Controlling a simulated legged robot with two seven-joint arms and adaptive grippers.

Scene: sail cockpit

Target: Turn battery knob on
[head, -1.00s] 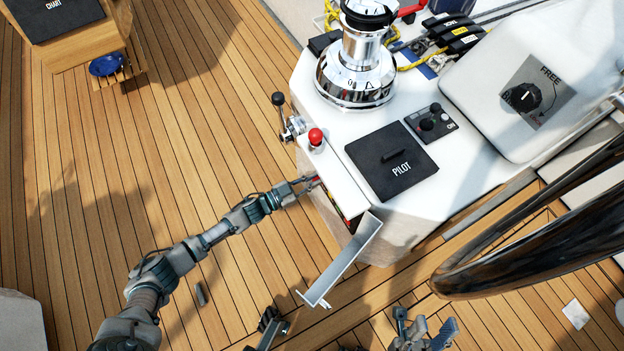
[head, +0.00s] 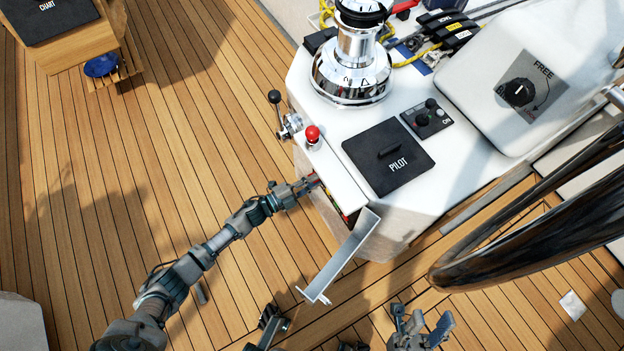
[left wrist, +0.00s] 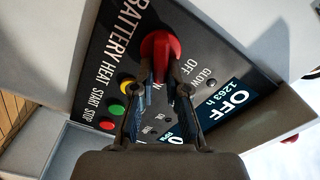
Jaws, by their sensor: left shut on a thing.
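The red battery knob (left wrist: 160,55) is on the dark engine panel (left wrist: 95,75), beside the BATTERY lettering, in the left wrist view. My left gripper (left wrist: 161,88) is shut on it, with one finger on each side. The label OFF is printed to the right of the knob; a label below it is partly hidden by the fingers. The panel's display (left wrist: 240,98) reads OFF and 1263 h. In the head view my left gripper (head: 310,184) reaches into the console's side recess, where the knob is too small to make out. My right gripper (head: 420,330) is open and empty at the bottom.
The panel's grey cover (head: 342,260) hangs open beside my left gripper. The steering wheel (head: 500,260) is at right.

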